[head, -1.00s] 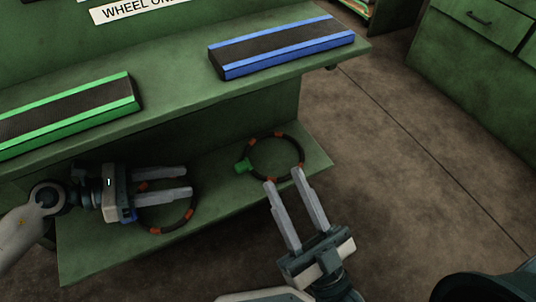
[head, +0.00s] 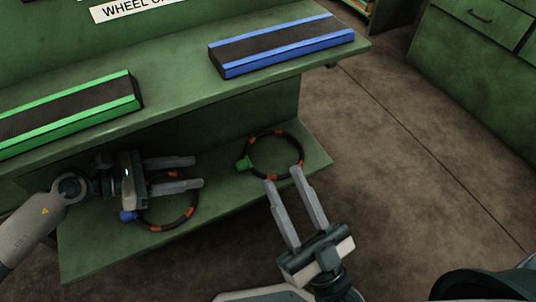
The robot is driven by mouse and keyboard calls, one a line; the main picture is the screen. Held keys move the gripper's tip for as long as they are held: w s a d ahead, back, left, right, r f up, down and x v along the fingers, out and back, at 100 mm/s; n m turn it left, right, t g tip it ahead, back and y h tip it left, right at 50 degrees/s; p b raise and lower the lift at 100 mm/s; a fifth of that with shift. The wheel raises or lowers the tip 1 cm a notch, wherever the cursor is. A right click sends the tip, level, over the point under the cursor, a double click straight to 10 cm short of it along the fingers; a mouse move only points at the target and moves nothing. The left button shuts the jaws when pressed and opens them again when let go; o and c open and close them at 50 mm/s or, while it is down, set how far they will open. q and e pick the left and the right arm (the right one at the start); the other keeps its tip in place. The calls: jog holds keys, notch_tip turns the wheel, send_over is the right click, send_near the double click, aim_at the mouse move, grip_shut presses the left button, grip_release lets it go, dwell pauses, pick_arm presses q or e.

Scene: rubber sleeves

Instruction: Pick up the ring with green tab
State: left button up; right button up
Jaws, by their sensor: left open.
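The ring with the green tab (head: 300,150) lies on the right part of the lower green shelf; it is black with orange bands, and its green tab (head: 242,164) points left. A second ring, with a blue tab (head: 188,213), lies on the left part of that shelf, partly hidden by my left gripper. My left gripper (head: 198,172) is open, its fingers pointing right above the blue-tab ring. My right gripper (head: 282,175) has its fingers apart and empty, with its tips at the near edge of the green-tab ring. I cannot tell whether they touch it.
The upper shelf (head: 185,98) overhangs the lower shelf (head: 110,245). It bears a green-edged mat (head: 70,108) and a blue-edged mat (head: 280,45). Brown floor (head: 420,190) is open at the right, with green drawers (head: 485,25) beyond.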

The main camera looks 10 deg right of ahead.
aim_at(233, 171)
pick_arm(q)
jog(key=x, duration=0.7)
jog(key=shift+w, duration=0.1)
pick_arm(e)
jog(key=shift+f, duration=0.15)
pick_arm(q)
jog(key=shift+d, duration=0.15)
pick_arm(e)
jog(key=shift+r+y, duration=0.2)
jog(key=shift+y, duration=0.1)
pick_arm(q)
jog(key=x, duration=0.3)
jog(key=shift+w+d+f+b, duration=0.15)
jog(key=shift+w+d+b, duration=0.1)
jog(key=shift+w+b, duration=0.15)
jog(key=shift+d+f, duration=0.2)
jog(key=shift+d, duration=0.1)
jog(key=shift+w+d+f, duration=0.1)
jog(key=shift+d, duration=0.15)
pick_arm(e)
jog(key=shift+w+d+r+t, duration=0.25)
jog(key=shift+d+r+t, duration=0.3)
jog(key=shift+r+t, duration=0.25)
pick_arm(q)
jog(key=shift+c, duration=0.4)
pick_arm(e)
jog(key=shift+s+f+g, duration=0.1)
jog(key=shift+g, duration=0.2)
